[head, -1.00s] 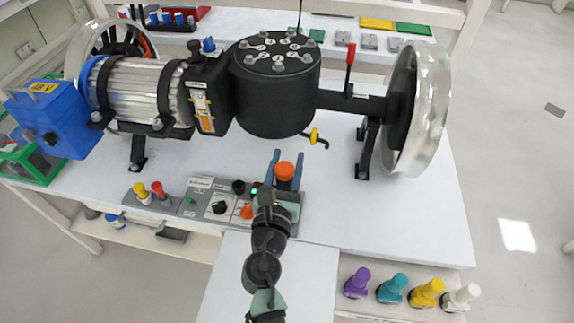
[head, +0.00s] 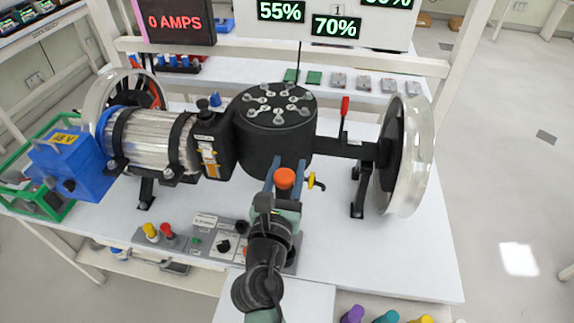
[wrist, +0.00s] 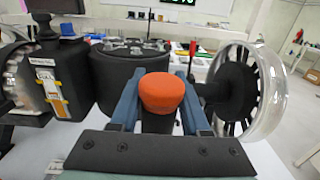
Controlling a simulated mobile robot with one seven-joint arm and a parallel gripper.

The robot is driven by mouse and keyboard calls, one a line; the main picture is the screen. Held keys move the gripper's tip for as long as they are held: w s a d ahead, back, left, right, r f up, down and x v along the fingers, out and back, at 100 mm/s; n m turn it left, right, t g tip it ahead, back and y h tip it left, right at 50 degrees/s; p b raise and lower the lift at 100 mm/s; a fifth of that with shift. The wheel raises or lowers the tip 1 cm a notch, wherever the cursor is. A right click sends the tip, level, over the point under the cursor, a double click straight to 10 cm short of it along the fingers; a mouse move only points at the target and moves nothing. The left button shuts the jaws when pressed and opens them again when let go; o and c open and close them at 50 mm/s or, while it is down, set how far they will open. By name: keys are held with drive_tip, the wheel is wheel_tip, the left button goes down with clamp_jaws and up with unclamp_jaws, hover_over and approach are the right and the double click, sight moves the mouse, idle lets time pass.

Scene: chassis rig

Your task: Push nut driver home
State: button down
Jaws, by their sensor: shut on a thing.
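My gripper (head: 285,172) is shut on an orange-topped tool (head: 284,178), which I take to be the nut driver. Its rounded orange handle (wrist: 162,92) sits between the two blue fingers in the wrist view, with a dark part below it. The tool's lower end is hidden by the gripper. The gripper is in front of the black drum housing (head: 262,140), lower in the picture than its top face. That top face carries several grey bolt-like heads (head: 280,102) in a ring. I cannot tell whether the tool touches the drum.
A yellow-handled valve (head: 312,181) is just right of the gripper. A red lever (head: 344,106) stands on the axle, with a wheel (head: 412,155) at the right. A motor (head: 155,140) and blue box (head: 68,165) are left. The control panel (head: 190,244) lies in front. The table's right front is clear.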

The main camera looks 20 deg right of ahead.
wheel_tip(320, 180, down, 3)
drive_tip(key=shift+f, duration=0.1)
idle(0.4)
drive_tip(key=shift+f+b, duration=2.6)
drive_tip(key=shift+f, duration=0.25)
drive_tip(key=shift+f+b, duration=1.95)
drive_tip(key=shift+f, duration=0.6)
drive_tip(key=shift+c, duration=1.6)
unclamp_jaws()
drive_tip(key=shift+s+f, duration=0.1)
drive_tip(key=shift+f, duration=0.05)
drive_tip(key=shift+a, duration=0.1)
